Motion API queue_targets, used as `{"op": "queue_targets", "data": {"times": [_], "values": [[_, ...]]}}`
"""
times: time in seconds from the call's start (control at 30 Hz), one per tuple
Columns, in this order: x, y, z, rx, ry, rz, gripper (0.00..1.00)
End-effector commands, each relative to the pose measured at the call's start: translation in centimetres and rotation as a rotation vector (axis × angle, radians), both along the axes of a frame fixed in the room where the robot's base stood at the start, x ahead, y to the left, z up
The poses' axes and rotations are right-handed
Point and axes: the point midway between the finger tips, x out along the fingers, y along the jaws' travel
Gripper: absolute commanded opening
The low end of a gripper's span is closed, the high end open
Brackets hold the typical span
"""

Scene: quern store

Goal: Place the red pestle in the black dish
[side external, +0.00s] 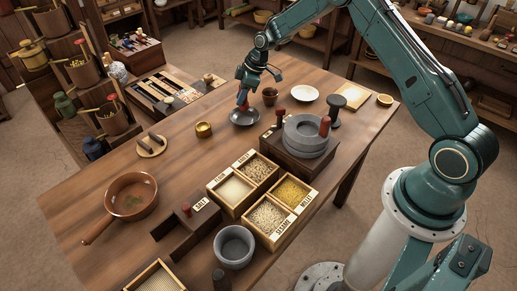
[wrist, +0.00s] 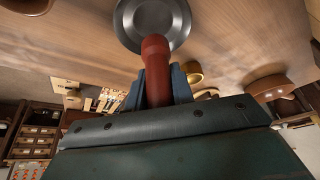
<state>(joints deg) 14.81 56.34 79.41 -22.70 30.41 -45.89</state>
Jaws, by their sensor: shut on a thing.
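My gripper (side external: 245,88) is shut on the red pestle (wrist: 155,62). In the side view the red pestle (side external: 243,106) shows below the fingers, over the black dish (side external: 244,118). In the wrist view the pestle runs out from between the fingers (wrist: 158,85), and its rounded end overlaps the near rim of the dark dish (wrist: 150,18). I cannot tell whether the pestle touches the dish. The inside of the dish looks otherwise empty.
Close by are a small brass bowl (side external: 203,130), a brown cup (side external: 270,96), a white plate (side external: 305,93) and a stone quern (side external: 306,138). A copper pan (side external: 131,197) and grain boxes (side external: 236,190) stand nearer the front. Bare wood lies left of the dish.

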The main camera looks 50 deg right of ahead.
Motion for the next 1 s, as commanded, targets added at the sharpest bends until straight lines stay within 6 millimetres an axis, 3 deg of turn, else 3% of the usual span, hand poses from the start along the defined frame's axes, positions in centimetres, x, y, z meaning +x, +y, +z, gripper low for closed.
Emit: {"op": "queue_targets", "data": {"times": [0.37,0.7,1.0], "values": [[0.0,0.0,-1.1,0.001,0.001,0.000,0.02],[0.0,0.0,-4.6,0.001,0.000,0.001,0.02],[0.0,0.0,-4.9,0.000,-0.002,0.001,0.02]]}}
